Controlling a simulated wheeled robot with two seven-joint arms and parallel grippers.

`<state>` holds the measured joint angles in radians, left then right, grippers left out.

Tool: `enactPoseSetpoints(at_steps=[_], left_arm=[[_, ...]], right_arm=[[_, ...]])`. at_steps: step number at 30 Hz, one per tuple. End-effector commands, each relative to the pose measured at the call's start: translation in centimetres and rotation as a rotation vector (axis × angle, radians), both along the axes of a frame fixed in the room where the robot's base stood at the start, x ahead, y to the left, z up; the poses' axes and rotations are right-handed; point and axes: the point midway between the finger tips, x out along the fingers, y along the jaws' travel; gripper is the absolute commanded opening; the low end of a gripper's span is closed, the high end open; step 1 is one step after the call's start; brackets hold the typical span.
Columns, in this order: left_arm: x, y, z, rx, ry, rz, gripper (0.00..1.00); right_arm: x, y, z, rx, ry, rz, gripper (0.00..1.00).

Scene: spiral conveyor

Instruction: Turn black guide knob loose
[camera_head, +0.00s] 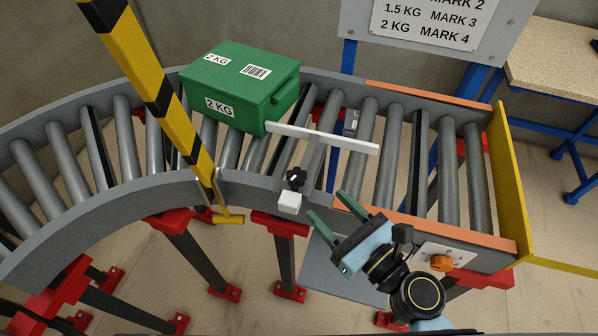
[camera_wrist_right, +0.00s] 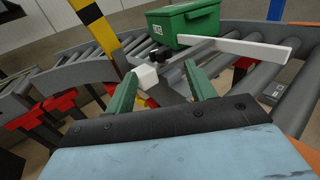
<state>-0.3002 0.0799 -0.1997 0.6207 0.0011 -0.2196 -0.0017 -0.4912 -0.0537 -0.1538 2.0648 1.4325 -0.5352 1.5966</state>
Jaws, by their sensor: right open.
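The black guide knob (camera_head: 296,178) sits on the conveyor's near rail, just above a white block (camera_head: 289,203). In the right wrist view the knob (camera_wrist_right: 147,78) shows dark beside the white block (camera_wrist_right: 147,75). A white guide bar (camera_head: 322,137) reaches across the rollers beyond the knob. My right gripper (camera_head: 328,205) is open and empty, to the right of and slightly below the knob, apart from it. In the right wrist view its two green fingers (camera_wrist_right: 160,90) stand apart, with the knob and block between and beyond them. My left gripper is not in view.
A green 2 KG box (camera_head: 240,85) rests on the rollers behind the guide bar. A yellow-black striped post (camera_head: 160,95) stands left of the knob. A yellow end plate (camera_head: 511,185) closes the conveyor's right end. An orange knob (camera_head: 441,263) is on a panel near my right wrist.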

Motion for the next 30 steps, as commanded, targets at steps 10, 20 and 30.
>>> enactPoseSetpoints(at_steps=[10,20,30], left_arm=[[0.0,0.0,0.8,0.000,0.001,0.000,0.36],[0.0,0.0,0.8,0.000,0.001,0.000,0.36],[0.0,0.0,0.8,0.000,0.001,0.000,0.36]], right_arm=[[6.0,4.5,0.1,0.001,-0.001,-0.001,0.55],[8.4,6.4,-0.1,-0.003,0.001,0.000,0.55],[8.5,6.4,-0.1,-0.003,0.001,0.000,0.47]])
